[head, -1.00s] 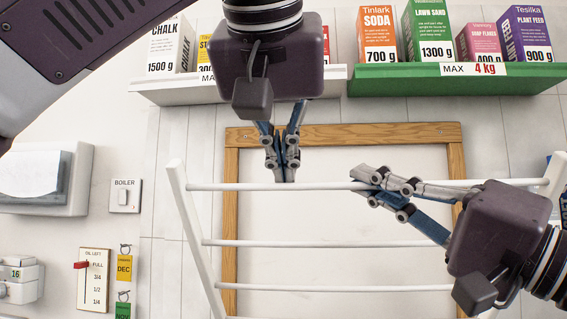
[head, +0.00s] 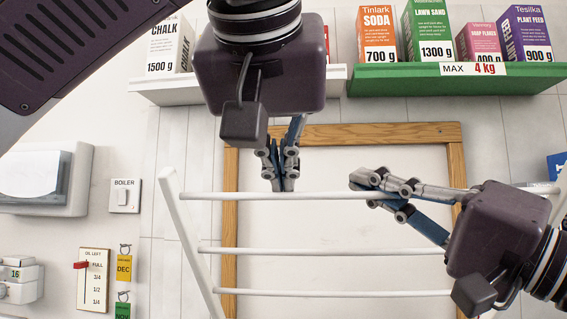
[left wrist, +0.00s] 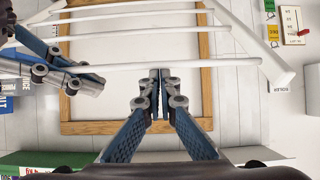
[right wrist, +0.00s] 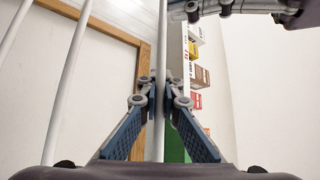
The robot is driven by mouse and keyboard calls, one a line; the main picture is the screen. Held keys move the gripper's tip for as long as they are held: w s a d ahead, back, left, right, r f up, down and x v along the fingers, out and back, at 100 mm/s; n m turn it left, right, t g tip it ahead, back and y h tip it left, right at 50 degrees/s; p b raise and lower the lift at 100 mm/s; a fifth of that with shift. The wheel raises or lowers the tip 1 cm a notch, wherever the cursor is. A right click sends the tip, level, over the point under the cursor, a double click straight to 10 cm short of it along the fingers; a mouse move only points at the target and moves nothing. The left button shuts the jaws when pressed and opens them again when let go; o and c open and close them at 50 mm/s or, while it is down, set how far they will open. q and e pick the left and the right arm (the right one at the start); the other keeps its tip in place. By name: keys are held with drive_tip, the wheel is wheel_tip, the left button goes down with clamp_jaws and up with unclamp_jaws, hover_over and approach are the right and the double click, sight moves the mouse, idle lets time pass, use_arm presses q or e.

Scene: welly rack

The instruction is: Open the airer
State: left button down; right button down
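The airer is a white frame with several horizontal rails (head: 320,251) and a slanted left side bar (head: 184,222). It stands out in front of a wood-edged panel (head: 455,180) on the wall. My left gripper (head: 281,188) points down with its fingertips together at the top rail (head: 225,196). In the left wrist view its closed tips (left wrist: 160,74) meet this rail, which runs across them and not between the fingers. My right gripper (head: 362,186) reaches in from the right; in the right wrist view its fingertips (right wrist: 159,88) close on either side of the top rail.
A white shelf (head: 160,92) and a green shelf (head: 400,82) with boxes, such as a soda box (head: 377,40), hang above. A boiler switch (head: 124,196), an oil gauge (head: 93,280) and a towel dispenser (head: 35,180) are on the left wall.

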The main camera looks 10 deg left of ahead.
drive_tip(key=shift+w+d+r, duration=0.15)
drive_tip(key=shift+w+d, duration=0.05)
drive_tip(key=shift+d, duration=0.05)
drive_tip(key=c, duration=2.4)
unclamp_jaws()
drive_tip(key=shift+a, duration=0.15)
drive_tip(key=shift+s, duration=0.15)
